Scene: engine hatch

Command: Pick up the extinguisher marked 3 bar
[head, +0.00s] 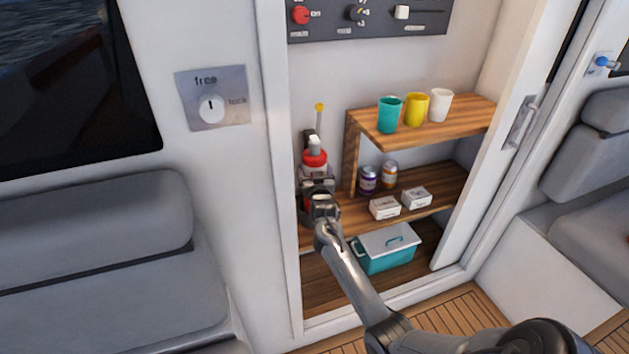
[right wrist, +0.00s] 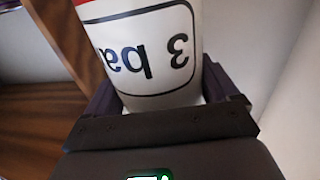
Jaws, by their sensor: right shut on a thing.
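The extinguisher (head: 315,158) has a red collar and a pale top, and stands at the left end of the cabinet's middle shelf. In the right wrist view its white label (right wrist: 150,55) reads "3 bar" upside down. My right gripper (head: 319,188) is shut around the extinguisher's body, with a dark jaw on each side of it in the wrist view (right wrist: 160,103). The gripper and wrist hide much of the lower body in the head view, so I cannot tell whether its base touches the shelf. My left gripper is not in view.
The upper wooden shelf (head: 462,112) holds teal, yellow and white cups. Two cans (head: 368,180) and two small white boxes (head: 385,208) stand right of the extinguisher. A teal cooler (head: 388,258) sits below. A yellow-knobbed lever (head: 319,108) rises behind. The cabinet's left frame (head: 283,200) is close.

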